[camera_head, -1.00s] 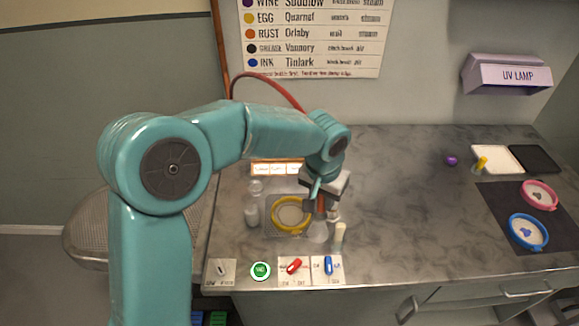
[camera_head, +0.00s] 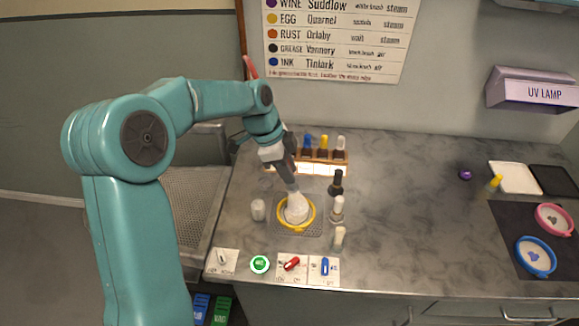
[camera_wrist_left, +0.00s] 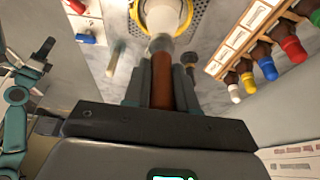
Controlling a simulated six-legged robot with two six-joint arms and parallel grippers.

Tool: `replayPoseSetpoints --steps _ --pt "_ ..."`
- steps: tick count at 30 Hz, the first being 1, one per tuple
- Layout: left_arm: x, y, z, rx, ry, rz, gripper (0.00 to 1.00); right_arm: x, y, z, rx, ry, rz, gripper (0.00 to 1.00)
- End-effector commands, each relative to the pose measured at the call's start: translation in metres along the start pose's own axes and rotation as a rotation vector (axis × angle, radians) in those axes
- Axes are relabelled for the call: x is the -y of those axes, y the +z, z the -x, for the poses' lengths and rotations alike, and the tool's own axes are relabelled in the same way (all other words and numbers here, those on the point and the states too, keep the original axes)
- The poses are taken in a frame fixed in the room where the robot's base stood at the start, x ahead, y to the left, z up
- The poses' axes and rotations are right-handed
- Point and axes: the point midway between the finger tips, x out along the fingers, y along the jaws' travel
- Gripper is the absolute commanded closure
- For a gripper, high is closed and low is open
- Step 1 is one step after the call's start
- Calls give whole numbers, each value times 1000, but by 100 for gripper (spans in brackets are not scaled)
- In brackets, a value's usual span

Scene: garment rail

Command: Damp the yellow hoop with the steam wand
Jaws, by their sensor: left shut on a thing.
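The yellow hoop (camera_head: 281,224) lies on a perforated plate (camera_head: 316,232) in the counter, with pale cloth inside it. The hoop also shows at the top of the left wrist view (camera_wrist_left: 188,12). My left gripper (camera_head: 287,176) is shut on the brown handle of the steam wand (camera_wrist_left: 162,82). The wand points down at the hoop. A whitish cone (camera_head: 296,207) at its lower end covers most of the cloth; I cannot tell whether it is the wand's head or steam. My right gripper does not show in the head view.
A rack (camera_head: 322,169) with several coloured-top bottles stands behind the hoop. In front are a green button (camera_head: 260,264), a red switch (camera_head: 291,264) and a blue switch (camera_head: 325,266). Pink (camera_head: 554,219) and blue hoops (camera_head: 536,256) lie right.

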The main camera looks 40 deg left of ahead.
Motion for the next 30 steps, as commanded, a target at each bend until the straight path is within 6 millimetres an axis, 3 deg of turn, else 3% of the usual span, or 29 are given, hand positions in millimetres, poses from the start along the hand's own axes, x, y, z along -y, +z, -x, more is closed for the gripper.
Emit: replayPoseSetpoints --steps 18,30 --pt "0 16 -55 1 1 -3 100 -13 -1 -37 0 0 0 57" --pt "0 17 -56 1 0 -3 100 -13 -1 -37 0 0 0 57"
